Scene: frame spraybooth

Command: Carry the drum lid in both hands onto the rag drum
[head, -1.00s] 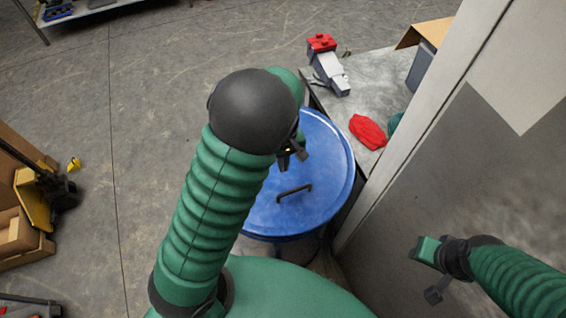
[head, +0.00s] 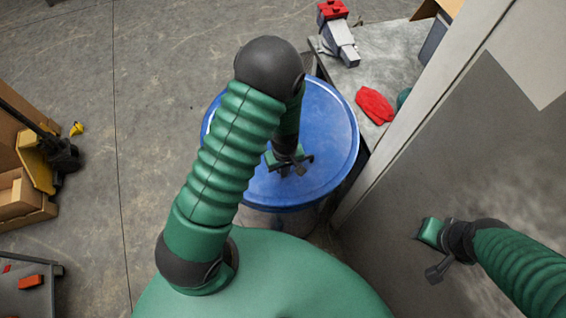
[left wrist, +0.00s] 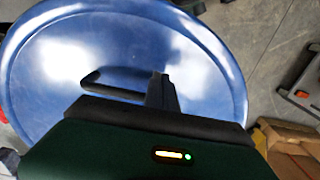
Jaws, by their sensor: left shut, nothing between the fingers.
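The round blue drum lid (head: 330,120) lies flat on top of a drum (head: 290,222), of which only a strip shows below the rim. In the left wrist view the lid (left wrist: 60,55) fills much of the picture.
A grey bench (head: 375,65) behind right of the drum holds a red cloth (head: 375,105) and a red-and-grey tool (head: 338,35). A tall grey panel (head: 430,130) stands close right of the drum. A yellow pallet jack (head: 35,160) is far left; floor between is clear.

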